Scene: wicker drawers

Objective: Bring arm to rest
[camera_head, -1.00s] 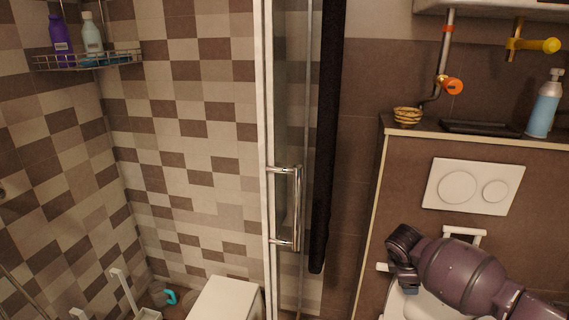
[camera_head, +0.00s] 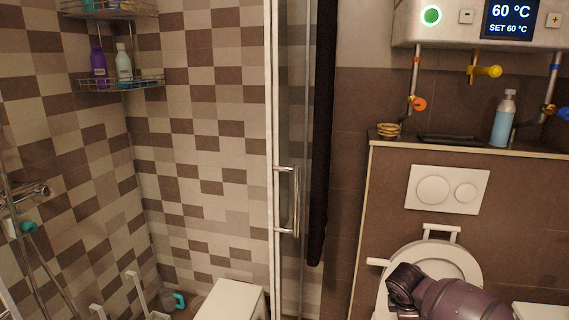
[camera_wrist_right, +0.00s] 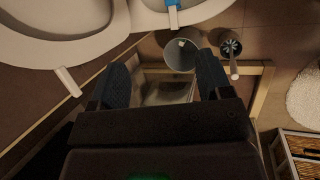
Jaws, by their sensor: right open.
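My right arm (camera_head: 455,300) shows in the head view as a dark purple link at the bottom right, in front of the toilet. Its gripper cannot be made out there. In the right wrist view my right gripper (camera_wrist_right: 163,72) is open, with its two dark fingers spread apart and nothing held between them. It hangs above the floor, facing a small bin. My left arm and left gripper are not in view.
The toilet (camera_head: 452,258) with its lid raised stands behind my right arm. A glass shower door (camera_head: 290,200) stands in the middle. The wrist view shows a bin (camera_wrist_right: 181,52), a toilet brush (camera_wrist_right: 231,45), a pale rug (camera_wrist_right: 305,95) and wicker drawers (camera_wrist_right: 298,150).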

